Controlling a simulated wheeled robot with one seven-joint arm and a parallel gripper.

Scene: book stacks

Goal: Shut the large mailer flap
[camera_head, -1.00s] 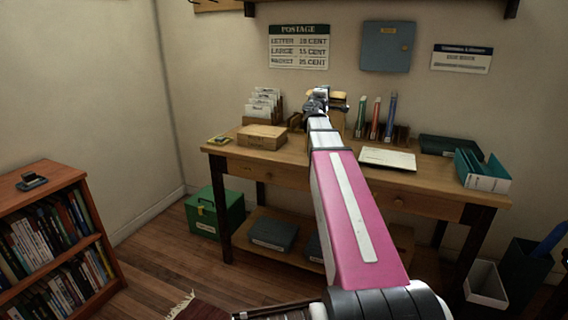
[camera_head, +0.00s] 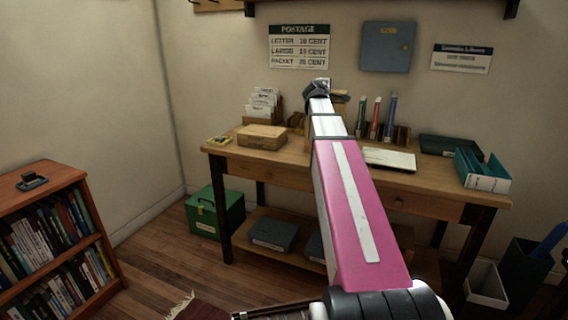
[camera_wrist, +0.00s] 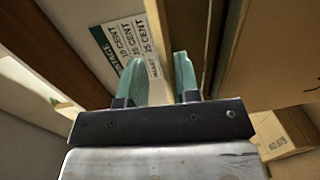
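In the wrist view, a large brown cardboard piece (camera_wrist: 285,62) fills the upper right, apparently the large mailer seen close up. A darker brown panel with a pale edge (camera_wrist: 190,28) runs down behind and between my fingertips; I cannot tell whether it is the flap. My gripper (camera_wrist: 159,72) is open, its two teal fingers apart, with nothing clearly held. Contact with the cardboard cannot be told. In the head view, my gripper (camera_head: 318,88) is above the back of the desk, and my arm hides most of what stands behind it.
A postage sign (camera_head: 299,47) and blue wall box (camera_head: 387,46) are behind. A bookcase stands left.

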